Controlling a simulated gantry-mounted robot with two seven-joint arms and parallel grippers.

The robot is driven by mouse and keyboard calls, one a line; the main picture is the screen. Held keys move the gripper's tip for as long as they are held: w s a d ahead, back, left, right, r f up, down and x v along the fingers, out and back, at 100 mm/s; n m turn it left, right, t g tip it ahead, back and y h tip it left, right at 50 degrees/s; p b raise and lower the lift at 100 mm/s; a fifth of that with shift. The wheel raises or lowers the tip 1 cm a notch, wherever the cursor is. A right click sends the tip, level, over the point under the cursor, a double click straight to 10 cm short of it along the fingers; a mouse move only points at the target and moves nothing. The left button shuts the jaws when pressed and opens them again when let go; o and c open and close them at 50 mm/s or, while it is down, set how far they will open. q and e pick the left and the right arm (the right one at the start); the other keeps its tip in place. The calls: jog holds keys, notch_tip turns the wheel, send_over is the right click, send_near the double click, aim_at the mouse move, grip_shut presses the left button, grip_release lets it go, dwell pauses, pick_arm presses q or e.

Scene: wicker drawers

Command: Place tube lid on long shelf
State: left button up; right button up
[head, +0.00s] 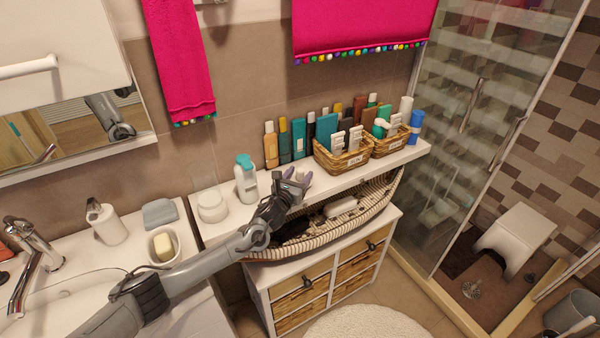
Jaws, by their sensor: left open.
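The long shelf (235,216) is a white ledge along the tiled wall, with bottles and baskets on it. My left gripper (298,179) is open at the shelf's front edge, in the middle of the view, just right of a white bottle with a teal cap (246,180). Small purple-grey shapes show at its tips; I cannot tell whether they are fingers or a small object. I cannot make out the tube lid for sure; it may be hidden by the gripper or too small. My right gripper is not in view.
Wicker baskets (340,164) and several bottles fill the shelf's back and right. A white round jar (211,206) stands at its left. A long striped basket (377,199) sits below on the drawer cabinet (258,284). Glass shower doors (462,140) stand at right.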

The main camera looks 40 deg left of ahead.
aim_at(299, 174)
pick_arm(q)
jog(key=p+v, duration=0.2)
jog(key=v, duration=0.1)
jog(key=p+v, duration=0.1)
jog(key=p, duration=0.1)
jog(key=shift+s+r, duration=0.2)
jog(key=shift+r, duration=0.2)
jog(key=shift+s+d+p, duration=0.2)
jog(key=shift+s+p, duration=0.45)
jog(key=shift+s, duration=0.05)
jog(key=shift+s+d+f, duration=0.1)
jog(key=shift+s+f, duration=0.1)
jog(key=shift+s, duration=0.2)
